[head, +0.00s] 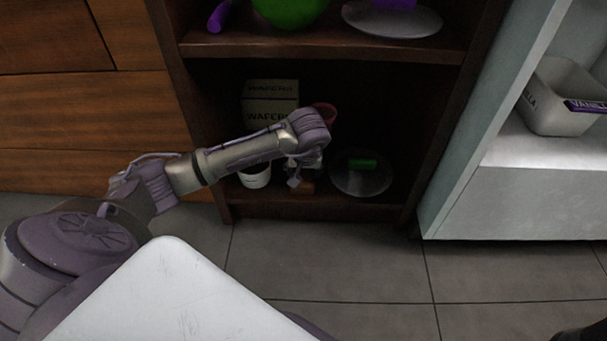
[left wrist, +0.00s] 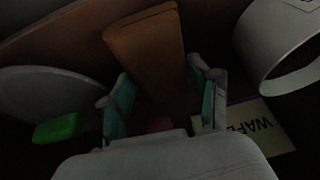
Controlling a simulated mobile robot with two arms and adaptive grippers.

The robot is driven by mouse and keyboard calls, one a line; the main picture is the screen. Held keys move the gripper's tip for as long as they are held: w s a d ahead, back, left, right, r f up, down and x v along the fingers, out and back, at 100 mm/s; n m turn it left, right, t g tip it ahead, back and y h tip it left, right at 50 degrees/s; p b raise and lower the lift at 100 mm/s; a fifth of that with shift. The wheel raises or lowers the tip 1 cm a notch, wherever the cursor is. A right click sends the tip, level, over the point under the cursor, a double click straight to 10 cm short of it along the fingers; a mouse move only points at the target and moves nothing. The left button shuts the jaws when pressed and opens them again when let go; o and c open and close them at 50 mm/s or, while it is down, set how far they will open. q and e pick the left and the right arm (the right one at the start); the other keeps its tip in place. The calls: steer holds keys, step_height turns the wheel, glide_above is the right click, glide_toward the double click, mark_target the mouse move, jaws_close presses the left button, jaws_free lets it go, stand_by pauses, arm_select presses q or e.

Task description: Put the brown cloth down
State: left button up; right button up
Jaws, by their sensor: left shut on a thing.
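The brown cloth (left wrist: 146,48) shows in the left wrist view as a flat, folded brown piece between the fingers of my left gripper (left wrist: 162,84). In the head view my left gripper (head: 303,172) is inside the lower compartment of a dark cabinet, and a bit of the brown cloth (head: 307,187) shows just below it. The gripper is shut on the cloth. My forearm and wrist hide part of it, and I cannot tell whether the cloth touches the shelf. My right gripper is not in view.
Around my gripper on the lower shelf (head: 300,206) are a white cup (head: 256,178), wafer boxes (head: 270,100), a red container (head: 326,112) and a plate (head: 346,184) with a green block (head: 362,163). An upper shelf (head: 320,50) lies above. A white bin (head: 560,112) stands at right.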

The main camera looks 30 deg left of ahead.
arm_select(q)
steer(key=o, duration=1.6)
steer(key=shift+c, duration=0.2)
